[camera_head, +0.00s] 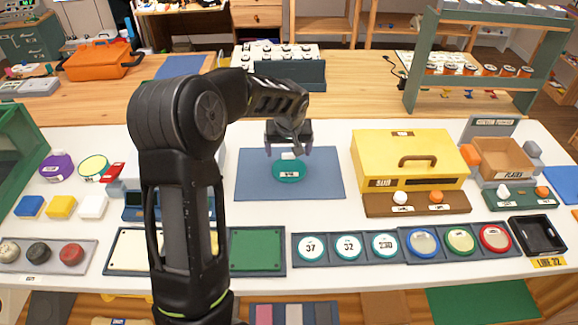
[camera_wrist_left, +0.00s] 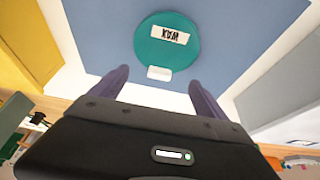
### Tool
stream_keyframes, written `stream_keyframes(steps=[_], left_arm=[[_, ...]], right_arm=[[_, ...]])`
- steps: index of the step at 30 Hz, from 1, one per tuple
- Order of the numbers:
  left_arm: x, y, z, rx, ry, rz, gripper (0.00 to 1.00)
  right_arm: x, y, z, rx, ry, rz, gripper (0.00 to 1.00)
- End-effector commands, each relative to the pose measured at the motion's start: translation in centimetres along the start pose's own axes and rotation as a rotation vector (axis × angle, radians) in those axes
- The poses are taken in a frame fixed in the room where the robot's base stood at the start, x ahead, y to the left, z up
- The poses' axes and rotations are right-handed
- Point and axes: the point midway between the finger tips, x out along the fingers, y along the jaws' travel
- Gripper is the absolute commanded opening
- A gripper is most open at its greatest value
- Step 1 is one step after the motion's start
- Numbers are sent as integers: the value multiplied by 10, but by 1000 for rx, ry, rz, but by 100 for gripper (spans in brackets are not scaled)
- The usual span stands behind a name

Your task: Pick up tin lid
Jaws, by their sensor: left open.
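A round teal tin lid (camera_head: 289,174) with a white label and a small white tab lies on a blue mat (camera_head: 327,185) in the middle of the table. In the left wrist view the lid (camera_wrist_left: 167,60) is near the top, its label upside down and its white tab (camera_wrist_left: 159,73) toward me. My left gripper (camera_head: 289,151) is open above the tab side of the lid. In the wrist view its two dark fingers (camera_wrist_left: 156,80) stand apart on either side of the tab, with nothing held. Whether they touch the lid cannot be told. My right gripper is out of view.
A yellow box (camera_head: 408,145) with a handle stands right of the mat. A dark tray of round discs (camera_head: 333,262) lies in front. A dark rack (camera_head: 290,75) stands behind. The mat around the lid is clear.

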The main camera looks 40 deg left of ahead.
Motion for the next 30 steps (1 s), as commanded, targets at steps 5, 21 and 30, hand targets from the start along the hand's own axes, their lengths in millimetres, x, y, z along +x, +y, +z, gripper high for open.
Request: stream_keyframes(steps=[5, 21, 30], left_arm=[[25, 0, 0, -1, -1, -1, 86], [31, 1, 0, -1, 1, 0, 86], [31, 1, 0, -1, 1, 0, 73]], right_arm=[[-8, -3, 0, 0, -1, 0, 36], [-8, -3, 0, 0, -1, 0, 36], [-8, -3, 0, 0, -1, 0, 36]])
